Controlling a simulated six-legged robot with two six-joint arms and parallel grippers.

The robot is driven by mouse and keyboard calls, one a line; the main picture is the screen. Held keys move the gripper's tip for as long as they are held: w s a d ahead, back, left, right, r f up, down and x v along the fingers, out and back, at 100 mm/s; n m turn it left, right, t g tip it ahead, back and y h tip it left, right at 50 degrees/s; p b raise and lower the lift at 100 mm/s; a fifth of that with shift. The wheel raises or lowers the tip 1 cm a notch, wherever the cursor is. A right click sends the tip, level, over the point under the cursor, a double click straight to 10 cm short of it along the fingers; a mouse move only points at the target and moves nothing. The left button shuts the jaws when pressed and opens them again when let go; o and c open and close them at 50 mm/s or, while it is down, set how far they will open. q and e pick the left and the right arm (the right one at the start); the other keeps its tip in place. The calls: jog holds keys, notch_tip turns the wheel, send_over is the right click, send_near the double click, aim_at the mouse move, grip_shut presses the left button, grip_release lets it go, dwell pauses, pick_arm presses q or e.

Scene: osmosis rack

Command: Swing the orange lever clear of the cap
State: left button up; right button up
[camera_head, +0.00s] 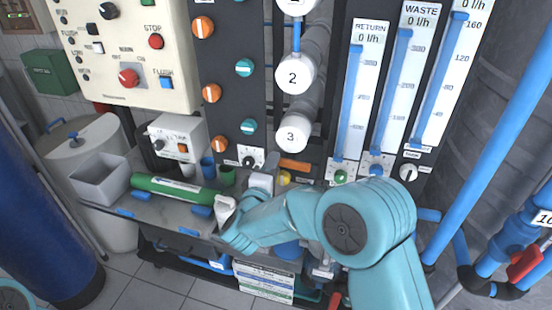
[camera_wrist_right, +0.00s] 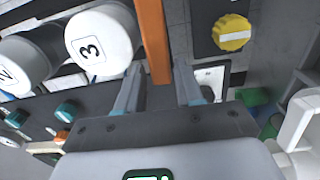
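The orange lever (camera_head: 295,165) lies roughly level just below the white cap marked 3 (camera_head: 291,136). In the right wrist view the lever (camera_wrist_right: 153,40) runs close past the edge of cap 3 (camera_wrist_right: 98,45); I cannot tell whether they touch. My right gripper (camera_wrist_right: 160,85) is open, with one finger on each side of the lever's near end; no firm contact shows. In the head view my right gripper (camera_head: 272,167) is small, left of the lever, and partly hidden by my arm. My left gripper is not in view.
A yellow knob (camera_head: 285,178) sits just below the lever, also in the wrist view (camera_wrist_right: 233,32). Cap 2 (camera_head: 292,77) is above cap 3. Flow meters (camera_head: 350,105) stand to the right. A green cylinder (camera_head: 175,188) and grey bin (camera_head: 102,180) are at the left.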

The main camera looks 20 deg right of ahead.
jog(key=x, duration=0.2)
jog(key=shift+w, duration=0.4)
jog(key=shift+d, duration=0.2)
jog(key=shift+a+f, duration=0.1)
grip_shut()
jog(key=shift+m, duration=0.3)
jog(key=shift+r+m+p, duration=0.3)
jog(key=shift+m, duration=0.3)
grip_release()
jog(key=shift+s, duration=0.1)
